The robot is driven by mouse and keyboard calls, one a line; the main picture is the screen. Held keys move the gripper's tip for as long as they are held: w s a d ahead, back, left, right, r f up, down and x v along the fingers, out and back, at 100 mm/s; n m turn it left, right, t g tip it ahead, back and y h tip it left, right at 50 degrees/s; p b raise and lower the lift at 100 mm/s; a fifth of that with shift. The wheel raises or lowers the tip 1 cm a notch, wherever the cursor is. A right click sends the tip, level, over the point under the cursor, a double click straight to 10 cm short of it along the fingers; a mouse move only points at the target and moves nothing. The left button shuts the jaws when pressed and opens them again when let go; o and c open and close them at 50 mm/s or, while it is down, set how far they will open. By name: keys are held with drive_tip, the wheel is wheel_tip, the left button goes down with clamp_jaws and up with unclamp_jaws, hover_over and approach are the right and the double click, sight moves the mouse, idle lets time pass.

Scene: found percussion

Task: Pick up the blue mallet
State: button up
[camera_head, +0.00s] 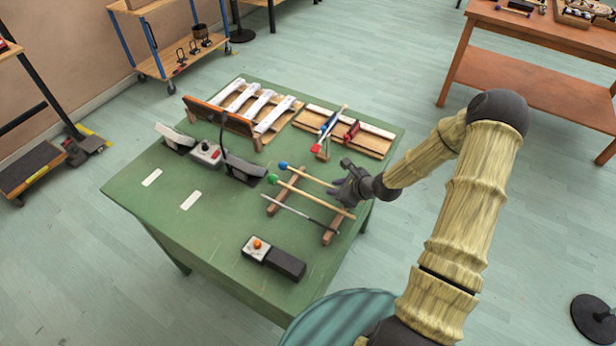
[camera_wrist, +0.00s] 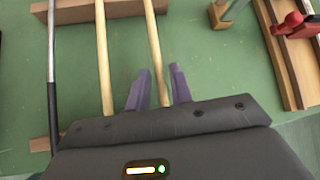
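The blue mallet (camera_head: 284,165) lies across a wooden rack on the green table, its blue head to the left. Its wooden handle runs right, under my gripper (camera_head: 345,189). In the wrist view, my gripper (camera_wrist: 160,88) has its two purple fingers apart. The rightmost wooden handle, the blue mallet's (camera_wrist: 153,45), passes between them with space on both sides. I cannot tell whether the fingertips are down at the handle's height. The blue head is outside the wrist view.
The green mallet (camera_head: 272,179) lies beside it, its handle (camera_wrist: 103,50) left of my fingers. A metal rod with a dark grip (camera_head: 300,213) lies beyond that. A red-headed mallet (camera_head: 316,148) rests near wooden bars behind. A box with an orange button (camera_head: 257,245) stands in front.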

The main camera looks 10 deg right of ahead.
clamp_jaws()
wheel_tip(320, 180, up, 18)
drive_tip(key=p, duration=0.1)
drive_tip(key=shift+p, duration=0.3)
idle(0.5)
